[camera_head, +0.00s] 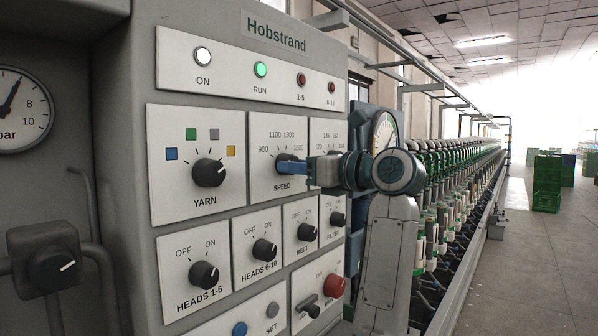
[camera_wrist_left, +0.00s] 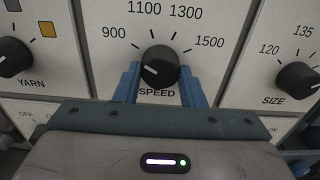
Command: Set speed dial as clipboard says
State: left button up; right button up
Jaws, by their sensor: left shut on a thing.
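The speed dial (camera_wrist_left: 160,66) is a round black knob on a white plate marked 900, 1100, 1300 and 1500. It has a short white line on its face, but I cannot tell surely which number it points at. My left gripper (camera_wrist_left: 160,88) has one blue finger on each side of the knob and is shut on it. In the head view the left gripper (camera_head: 284,167) reaches in from the right and covers part of the speed dial (camera_head: 283,157). No clipboard shows in either view. My right gripper is not in view.
The yarn dial (camera_head: 208,173) is left of the speed plate, and the size dial (camera_wrist_left: 297,78) is right of it. The heads 6-10 dial (camera_head: 264,250) and belt dial (camera_head: 307,231) sit below. A red button (camera_head: 333,286) is lower right. The green run lamp (camera_head: 260,69) is lit.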

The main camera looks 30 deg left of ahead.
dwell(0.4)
pick_arm(q)
jog(key=o, duration=1)
jog(key=d+b, duration=0.1)
jog(key=d, duration=0.2)
jog(key=d+b, duration=0.2)
jog(key=d, duration=0.2)
jog(key=d+b, duration=0.2)
jog(key=d, duration=0.2)
jog(key=shift+s, duration=0.4)
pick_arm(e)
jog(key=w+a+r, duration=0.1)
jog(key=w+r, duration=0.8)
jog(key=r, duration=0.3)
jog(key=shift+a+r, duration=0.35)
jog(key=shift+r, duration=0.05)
